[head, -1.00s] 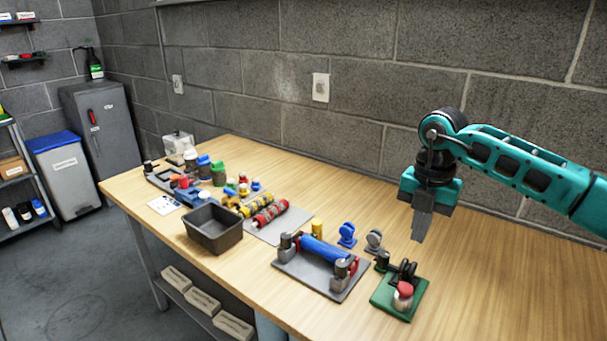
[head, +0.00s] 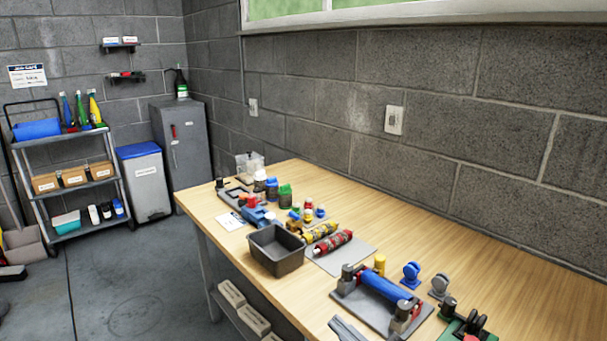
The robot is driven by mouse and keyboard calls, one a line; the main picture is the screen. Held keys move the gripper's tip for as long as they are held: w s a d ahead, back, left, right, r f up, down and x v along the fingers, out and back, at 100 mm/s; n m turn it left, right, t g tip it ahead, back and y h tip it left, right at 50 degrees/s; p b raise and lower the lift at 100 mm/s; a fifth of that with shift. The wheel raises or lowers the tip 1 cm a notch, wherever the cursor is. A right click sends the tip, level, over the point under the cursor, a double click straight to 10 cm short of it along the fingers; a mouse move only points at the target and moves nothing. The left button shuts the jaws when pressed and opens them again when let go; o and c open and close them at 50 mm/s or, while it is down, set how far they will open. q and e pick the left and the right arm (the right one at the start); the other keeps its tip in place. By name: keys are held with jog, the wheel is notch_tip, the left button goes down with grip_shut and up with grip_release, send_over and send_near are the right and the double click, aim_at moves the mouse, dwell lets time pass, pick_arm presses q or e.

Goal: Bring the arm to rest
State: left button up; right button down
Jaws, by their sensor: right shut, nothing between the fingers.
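My right gripper (head: 345,328) shows only as grey fingers at the bottom edge of the head view, in front of the grey plate with the blue cylinder. The fingers are together with nothing between them. The rest of the right arm is out of frame. My left gripper is not in view. The wooden workbench (head: 500,275) runs along the wall.
A dark open bin (head: 277,251) stands near the bench's front edge. Red and yellow rollers (head: 333,243) lie mid-bench. The bench's back right is bare.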

jog(key=s+d+f+m+g+h, duration=0.2)
jog(key=s+d+f+m+h, duration=0.3)
jog(key=f, duration=0.5)
jog(key=s+d+f+m+g+h, duration=0.1)
jog(key=s+d+f+m+h, duration=0.5)
jog(key=f, duration=0.4)
jog(key=s+h, duration=0.1)
jog(key=s, duration=0.1)
jog(key=shift+s+f+m+g, duration=0.15)
jog(key=shift+s+m+g, duration=0.15)
jog(key=shift+m+g, duration=0.1)
jog(key=shift+d, duration=0.1)
